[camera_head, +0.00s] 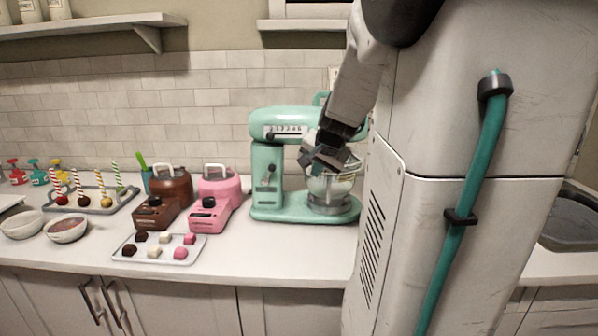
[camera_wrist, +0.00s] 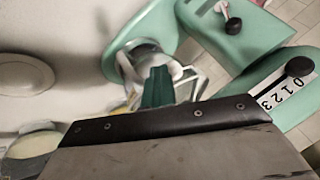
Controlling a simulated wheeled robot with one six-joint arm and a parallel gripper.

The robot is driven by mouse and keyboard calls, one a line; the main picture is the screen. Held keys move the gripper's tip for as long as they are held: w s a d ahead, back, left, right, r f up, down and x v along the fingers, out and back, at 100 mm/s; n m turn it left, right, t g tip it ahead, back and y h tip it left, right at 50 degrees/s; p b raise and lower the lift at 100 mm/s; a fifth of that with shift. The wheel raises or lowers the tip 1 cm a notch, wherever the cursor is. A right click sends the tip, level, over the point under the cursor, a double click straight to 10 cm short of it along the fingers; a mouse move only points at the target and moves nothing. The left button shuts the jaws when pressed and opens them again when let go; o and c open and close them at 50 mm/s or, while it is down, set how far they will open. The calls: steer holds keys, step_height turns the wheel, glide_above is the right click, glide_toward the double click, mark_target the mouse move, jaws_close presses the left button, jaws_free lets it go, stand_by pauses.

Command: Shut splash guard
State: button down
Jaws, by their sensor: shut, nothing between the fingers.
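The mint-green stand mixer (camera_head: 268,172) stands on the counter with its head level over a bowl (camera_head: 325,198). A pale, partly see-through splash guard (camera_head: 345,186) shows around the top of the bowl; my gripper covers part of it, and I cannot tell how far open it is. My gripper (camera_head: 312,158) is at the front of the mixer head, just above the bowl, shut and empty. In the wrist view, a light frame (camera_wrist: 188,84), which looks like part of the guard, is right beside a teal fingertip (camera_wrist: 157,88). I cannot tell whether they touch.
A brown machine (camera_head: 170,188) and a pink machine (camera_head: 216,195) stand left of the mixer. A tray of small sweets (camera_head: 183,256) lies in front of them. Two bowls and a cake-pop stand (camera_head: 120,201) are further left. The counter in front of the mixer is clear.

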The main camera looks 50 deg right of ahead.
steer(key=shift+w, duration=0.15)
stand_by(0.3)
steer(key=s+a+r, duration=0.5)
steer(key=s+r, duration=0.3)
steer(key=s+a+f+n+g+y, duration=0.1)
steer(key=s+a+f+n, duration=0.2)
steer(key=a, duration=0.6)
steer(key=s+a+f+n+g+y, duration=0.1)
steer(key=s+a+f+n+g, duration=0.1)
steer(key=a+n, duration=0.5)
steer(key=s+a+f+n+g+y, duration=0.2)
steer(key=s+a+f+n, duration=0.2)
steer(key=a, duration=0.9)
steer(key=shift+f+n, duration=0.4)
steer(key=shift+n, duration=0.2)
steer(key=shift+s, duration=0.1)
